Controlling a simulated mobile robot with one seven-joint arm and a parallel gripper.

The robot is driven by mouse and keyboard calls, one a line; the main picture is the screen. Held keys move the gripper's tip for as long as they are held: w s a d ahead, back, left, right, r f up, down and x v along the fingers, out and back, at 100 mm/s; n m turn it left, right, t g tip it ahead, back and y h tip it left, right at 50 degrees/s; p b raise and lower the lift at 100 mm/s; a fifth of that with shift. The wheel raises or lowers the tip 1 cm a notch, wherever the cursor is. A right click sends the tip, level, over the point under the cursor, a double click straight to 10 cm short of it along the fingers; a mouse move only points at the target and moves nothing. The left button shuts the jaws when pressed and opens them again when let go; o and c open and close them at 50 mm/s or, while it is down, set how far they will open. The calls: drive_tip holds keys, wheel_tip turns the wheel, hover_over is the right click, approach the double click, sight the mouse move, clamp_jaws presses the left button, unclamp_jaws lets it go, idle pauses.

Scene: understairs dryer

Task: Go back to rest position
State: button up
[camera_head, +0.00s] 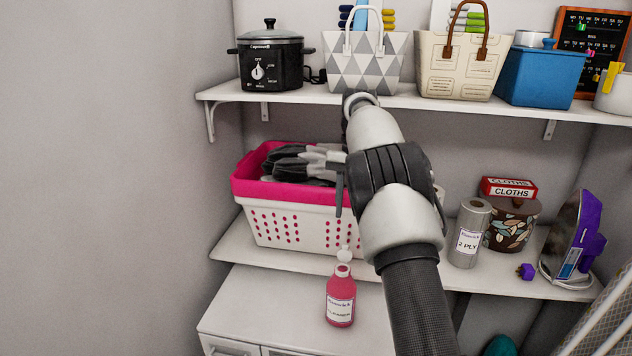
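My arm reaches up from the bottom right across the middle shelf, and its bent upper links end just below the upper shelf. A dark part of my gripper (340,186) shows beside the wrist, in front of the right end of the pink and white basket (290,228). The rest of the gripper is hidden behind my arm, so I cannot tell whether it is open or shut. No object shows in it. A pink bottle (341,300) with a white top stands upright on the white cabinet top, below and apart from the gripper.
The upper shelf (405,97) holds a black slow cooker (271,58), a triangle-patterned bag (365,68), a cream bag (462,65) and a blue box (540,76). A paper roll (468,235), a patterned pot (511,225) and a purple iron (577,240) stand right of my arm. The left wall is bare.

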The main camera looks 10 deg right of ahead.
drive_tip(key=s+a+r+n+t, duration=0.1)
drive_tip(key=s+r+t, duration=0.2)
drive_tip(key=s+r, duration=1.35)
drive_tip(key=s+a+f+n+t, duration=0.1)
drive_tip(key=s+f, duration=0.3)
drive_tip(key=s, duration=0.6)
drive_tip(key=s+a+f+n+t, duration=0.2)
drive_tip(key=s+f, duration=0.3)
drive_tip(key=s, duration=0.6)
drive_tip(key=shift+s+t+h, duration=0.3)
